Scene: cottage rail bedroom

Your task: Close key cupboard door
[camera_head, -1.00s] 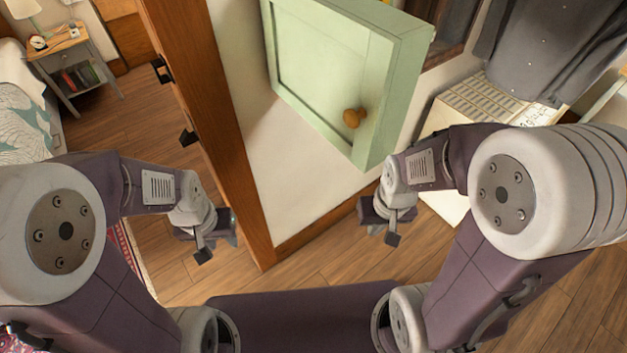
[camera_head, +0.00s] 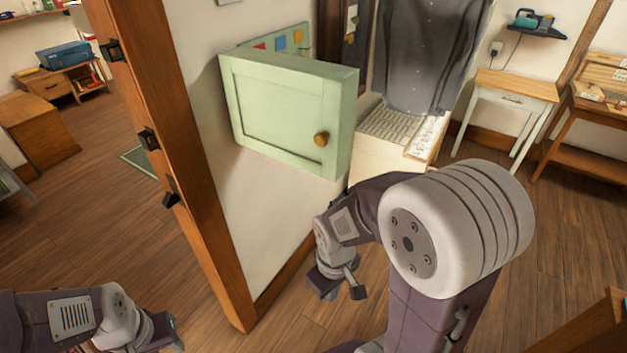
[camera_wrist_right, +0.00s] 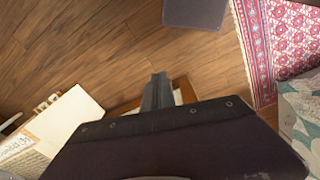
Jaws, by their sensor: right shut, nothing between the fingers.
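The pale green key cupboard door (camera_head: 275,112) stands open on the white wall, swung out toward me. Its round wooden knob (camera_head: 321,139) is at the right side of the front panel. Behind its top edge, part of the key cupboard's inside (camera_head: 292,40) shows, with red, blue and yellow tags; the rest is hidden by the door. My right gripper (camera_head: 338,284) is shut and empty, below the door and apart from it. It also shows in the right wrist view (camera_wrist_right: 158,90), over the floor. My left gripper (camera_head: 165,340) is partly in view at the bottom left; its jaws are unclear.
A wooden post (camera_head: 180,160) with dark metal fittings stands left of the door. A cream cabinet (camera_head: 385,150) is behind and right of the door, below a hanging grey shirt (camera_head: 430,55). A small table (camera_head: 512,92) stands farther right. Wood floor is open between.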

